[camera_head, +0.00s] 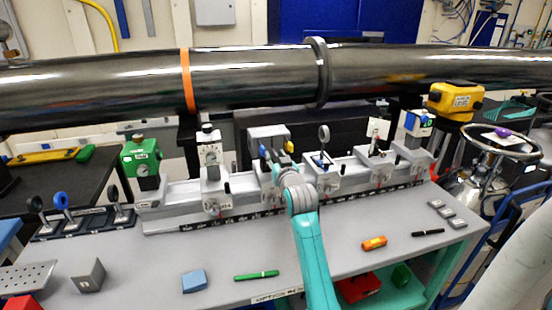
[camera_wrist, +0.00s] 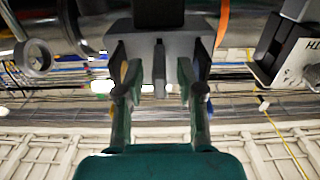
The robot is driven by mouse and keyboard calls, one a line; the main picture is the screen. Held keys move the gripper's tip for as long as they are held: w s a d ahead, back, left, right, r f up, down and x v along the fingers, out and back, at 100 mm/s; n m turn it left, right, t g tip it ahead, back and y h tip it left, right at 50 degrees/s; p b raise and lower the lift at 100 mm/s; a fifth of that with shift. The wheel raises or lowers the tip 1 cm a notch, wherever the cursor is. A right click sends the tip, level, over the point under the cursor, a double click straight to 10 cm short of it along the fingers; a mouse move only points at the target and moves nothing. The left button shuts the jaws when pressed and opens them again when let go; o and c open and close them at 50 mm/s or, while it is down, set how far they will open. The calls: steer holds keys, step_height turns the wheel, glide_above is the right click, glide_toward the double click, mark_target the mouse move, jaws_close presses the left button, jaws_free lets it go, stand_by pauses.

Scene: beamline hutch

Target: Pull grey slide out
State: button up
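In the wrist view, a grey block (camera_wrist: 188,46) with a black part above it lies ahead of my gripper (camera_wrist: 159,72). A narrow grey tab (camera_wrist: 160,80) hangs from it between my two fingers, with a visible gap on each side. My gripper is open. I take the block and tab to be the grey slide, but cannot be certain. In the head view, a grey box-like unit (camera_head: 267,133) stands at the middle of the grey rail (camera_head: 165,222). My teal arm reaches up to it, and my wrist hides its lower front and most of my gripper.
Carriages with optics stand beside the unit, one at left (camera_head: 213,190) and one at right (camera_head: 323,178). A large dark pipe (camera_head: 250,72) crosses behind. A green pen (camera_head: 256,276), blue block (camera_head: 194,281) and orange item (camera_head: 374,243) lie on the bench front.

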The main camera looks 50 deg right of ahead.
jaws_close()
steer(key=shift+v, duration=2.35)
steer(key=shift+f, duration=0.1)
jaws_free()
steer(key=shift+s, duration=0.15)
